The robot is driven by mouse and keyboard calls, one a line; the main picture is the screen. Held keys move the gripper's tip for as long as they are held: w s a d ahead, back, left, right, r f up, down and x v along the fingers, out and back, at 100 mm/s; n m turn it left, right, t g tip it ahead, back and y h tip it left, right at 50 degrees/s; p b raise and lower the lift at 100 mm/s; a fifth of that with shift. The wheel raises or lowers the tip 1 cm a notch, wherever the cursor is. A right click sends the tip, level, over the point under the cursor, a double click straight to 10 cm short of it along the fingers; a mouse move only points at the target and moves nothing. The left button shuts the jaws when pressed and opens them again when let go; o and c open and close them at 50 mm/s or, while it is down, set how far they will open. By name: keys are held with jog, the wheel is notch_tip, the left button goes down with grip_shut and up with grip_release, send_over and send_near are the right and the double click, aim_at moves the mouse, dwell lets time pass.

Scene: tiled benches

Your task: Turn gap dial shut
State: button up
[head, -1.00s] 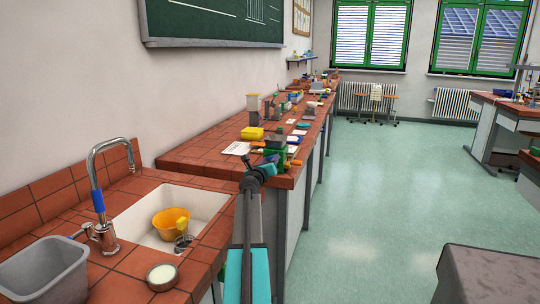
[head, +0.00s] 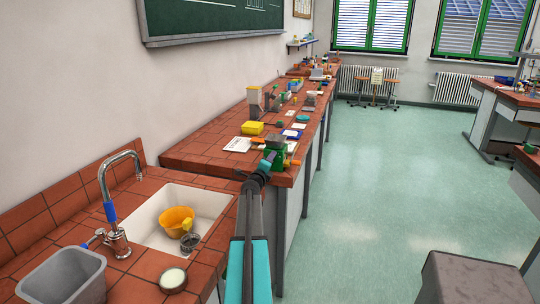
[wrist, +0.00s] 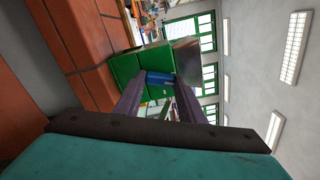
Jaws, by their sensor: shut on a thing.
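A green device (head: 281,161) with a grey block-like top stands at the near right corner of the far tiled bench. In the wrist view its green body (wrist: 125,68) fills the middle, with a blue cylindrical dial (wrist: 160,79) on the side facing me. My gripper (wrist: 161,86) is shut on this blue dial, one purple-grey finger on each side. In the head view my gripper (head: 266,164) is small and touches the device's near side. The dial is hidden there behind my gripper. Any marks on the dial are too small to read.
A yellow box (head: 252,128) and white paper (head: 238,145) lie near the device.

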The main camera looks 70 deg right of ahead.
jog(key=shift+n+p, duration=1.95)
jog(key=shift+n, duration=0.25)
jog(key=o, duration=1)
jog(key=shift+o, duration=0.2)
jog(key=shift+a, duration=0.15)
jog(key=shift+s+a+b, duration=0.2)
jog(key=shift+a+b, duration=0.5)
jog(key=shift+a, duration=2.7)
jog(key=shift+s+a+b, duration=0.2)
jog(key=shift+a+b, duration=0.45)
jog(key=shift+a, duration=2.7)
